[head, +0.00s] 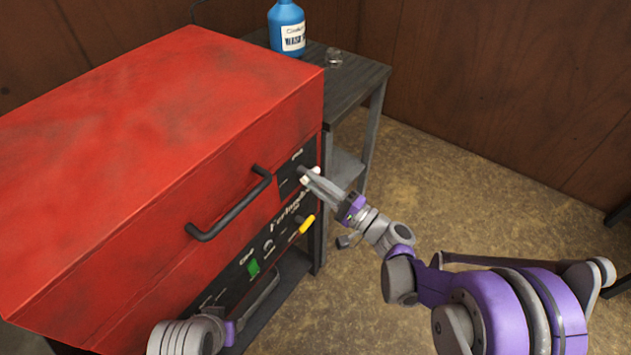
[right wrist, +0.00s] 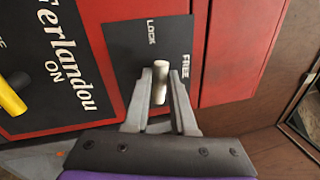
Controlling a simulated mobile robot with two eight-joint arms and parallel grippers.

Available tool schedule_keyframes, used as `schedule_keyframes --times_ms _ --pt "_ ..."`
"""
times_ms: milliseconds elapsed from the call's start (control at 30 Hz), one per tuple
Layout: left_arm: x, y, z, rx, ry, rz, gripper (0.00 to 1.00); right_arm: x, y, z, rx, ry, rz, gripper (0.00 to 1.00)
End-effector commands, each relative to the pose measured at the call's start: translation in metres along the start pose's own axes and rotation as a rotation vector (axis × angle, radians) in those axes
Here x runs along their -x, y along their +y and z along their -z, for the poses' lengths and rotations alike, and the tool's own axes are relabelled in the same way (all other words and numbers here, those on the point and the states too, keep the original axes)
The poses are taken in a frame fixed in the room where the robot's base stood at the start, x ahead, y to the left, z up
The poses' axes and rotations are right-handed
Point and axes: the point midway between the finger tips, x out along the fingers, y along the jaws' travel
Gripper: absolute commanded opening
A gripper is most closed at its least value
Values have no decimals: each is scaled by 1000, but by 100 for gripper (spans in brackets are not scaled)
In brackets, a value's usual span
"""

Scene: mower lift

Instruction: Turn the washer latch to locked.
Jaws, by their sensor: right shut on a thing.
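The red washer (head: 150,130) fills the left of the head view, with its lid down. Its latch (right wrist: 160,84) is a short pale lever on a black plate (right wrist: 125,55) marked LOCK and FREE. In the right wrist view, the lever stands between the two words, and I cannot tell exactly which mark it points to. My right gripper (head: 308,178) is shut on the latch, with a finger on each side of it. The fingers hide part of the latch in the head view. My left gripper (head: 258,302) is low in front of the washer; its jaw opening is unclear.
A black bar handle (head: 232,207) sticks out of the washer front beside the latch. Below are a yellow-handled switch (head: 307,224) and a green switch (head: 253,267). A grey side table (head: 350,90) behind holds a blue bottle (head: 287,27).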

Motion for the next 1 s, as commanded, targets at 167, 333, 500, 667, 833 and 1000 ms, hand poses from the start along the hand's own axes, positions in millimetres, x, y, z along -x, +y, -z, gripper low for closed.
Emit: schedule_keyframes --times_ms 167,333,500,667,833,1000 --pt "1 0 0 0 0 0 50 0 0 2 94 -17 2 0" --pt "1 0 0 0 0 0 50 0 0 2 149 -27 2 0" --pt "1 0 0 0 0 0 50 0 1 2 175 -32 2 0" --pt "1 0 0 0 0 0 50 0 1 2 181 -34 2 0" --pt "1 0 0 0 0 0 50 0 1 2 181 -33 2 0" --pt "1 0 0 0 0 0 50 0 1 2 180 -33 2 39"
